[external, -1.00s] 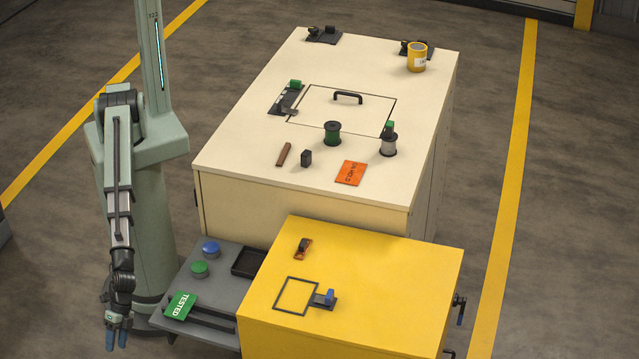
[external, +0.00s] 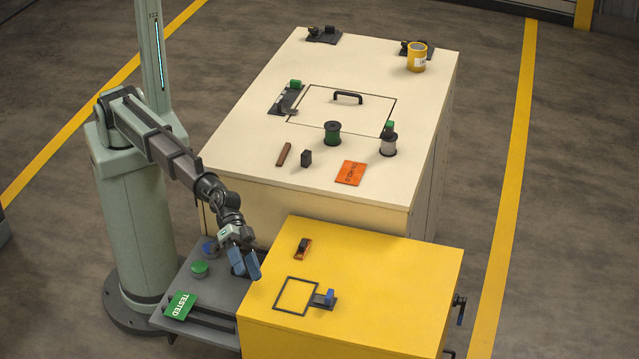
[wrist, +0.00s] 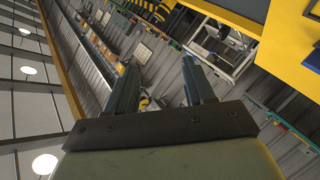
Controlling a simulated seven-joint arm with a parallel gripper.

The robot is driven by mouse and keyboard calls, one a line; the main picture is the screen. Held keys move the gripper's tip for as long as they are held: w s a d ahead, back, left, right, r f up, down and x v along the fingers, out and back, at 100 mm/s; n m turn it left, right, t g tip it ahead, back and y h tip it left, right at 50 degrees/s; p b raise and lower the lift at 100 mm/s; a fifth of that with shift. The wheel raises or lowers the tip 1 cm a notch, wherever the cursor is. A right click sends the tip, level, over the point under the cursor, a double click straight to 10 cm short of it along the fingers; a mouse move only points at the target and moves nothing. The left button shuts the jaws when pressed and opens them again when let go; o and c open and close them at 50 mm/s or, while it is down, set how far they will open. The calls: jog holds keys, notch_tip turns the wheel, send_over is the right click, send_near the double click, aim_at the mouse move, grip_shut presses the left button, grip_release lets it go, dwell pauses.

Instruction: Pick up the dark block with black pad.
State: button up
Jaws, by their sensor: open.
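A small dark block (external: 306,158) stands upright on the cream cabinet top, near its front edge. A pad on it is too small to make out. My gripper (external: 247,274) has blue fingers, open and empty, over the grey side shelf beside the yellow cabinet's left edge. It is well below and left of the dark block in the external view. The wrist view shows the two fingers (wrist: 160,62) spread apart with nothing between them; the block is not seen there.
Beside the block are a brown bar (external: 284,154), a green spool (external: 332,133), a grey spool (external: 388,145) and an orange card (external: 351,173). The yellow cabinet (external: 400,285) carries a dark piece on an orange base (external: 303,247). The shelf holds green (external: 199,268) and blue buttons.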

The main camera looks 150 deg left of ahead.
jog(key=s+a+r+m+y, duration=0.1)
jog(key=s+a+r+m, duration=0.1)
jog(key=a+r, duration=0.6)
jog(key=s+a+r+m+y, duration=0.15)
jog(key=a+r, duration=0.35)
jog(key=a, duration=0.5)
jog(key=m+g, duration=1.5)
send_near(306, 153)
jog(key=shift+h, duration=0.25)
jog(key=f, duration=1)
jog(key=shift+s+a+f, duration=0.25)
jog(key=shift+a+f, duration=0.05)
grip_shut()
